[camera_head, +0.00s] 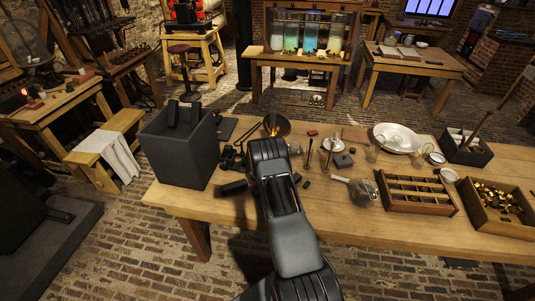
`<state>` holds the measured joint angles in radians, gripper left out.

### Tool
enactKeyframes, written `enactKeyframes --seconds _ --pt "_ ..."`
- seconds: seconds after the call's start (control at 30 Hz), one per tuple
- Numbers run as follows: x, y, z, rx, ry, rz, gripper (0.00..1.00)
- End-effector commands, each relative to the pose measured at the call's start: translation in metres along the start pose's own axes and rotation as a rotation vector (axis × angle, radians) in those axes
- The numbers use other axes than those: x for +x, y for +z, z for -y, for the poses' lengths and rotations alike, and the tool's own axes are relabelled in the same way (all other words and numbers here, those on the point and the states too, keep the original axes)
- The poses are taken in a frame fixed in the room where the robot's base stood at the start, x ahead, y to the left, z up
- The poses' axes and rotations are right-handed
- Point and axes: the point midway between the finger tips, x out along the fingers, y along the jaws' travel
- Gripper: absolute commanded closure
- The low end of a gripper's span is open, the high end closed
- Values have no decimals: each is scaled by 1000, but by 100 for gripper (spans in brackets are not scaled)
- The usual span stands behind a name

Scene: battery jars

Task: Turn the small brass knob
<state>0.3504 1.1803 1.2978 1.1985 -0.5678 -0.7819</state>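I cannot make out a small brass knob for certain. Small brass-coloured pieces (497,196) lie in a wooden tray at the right end of the near table, too small to tell apart. My dark arm reaches up from the bottom edge over the near table (370,222). Its far end is close to a round brass-coloured pan (276,124). My gripper's fingers do not show; the arm hides what lies under and behind its end. Battery jars (308,35) with coloured liquid stand on the back table, with small pieces along their front.
A tall dark box (181,154) stands left of my arm. A divided wooden tray (416,193), a white plate (397,138), a glass vessel (364,192) and a black bin (466,148) stand to the right. Small tools lie between. The table's front strip is mostly clear.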

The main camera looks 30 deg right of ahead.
Motion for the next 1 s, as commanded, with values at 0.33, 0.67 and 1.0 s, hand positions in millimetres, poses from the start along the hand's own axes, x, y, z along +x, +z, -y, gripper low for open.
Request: enactKeyframes --seconds 0.33,0.67,1.0 --pt "0 -2 0 -15 12 -4 100" --pt "0 -2 0 -15 11 -3 64" --pt "0 0 1 -16 9 -2 52"
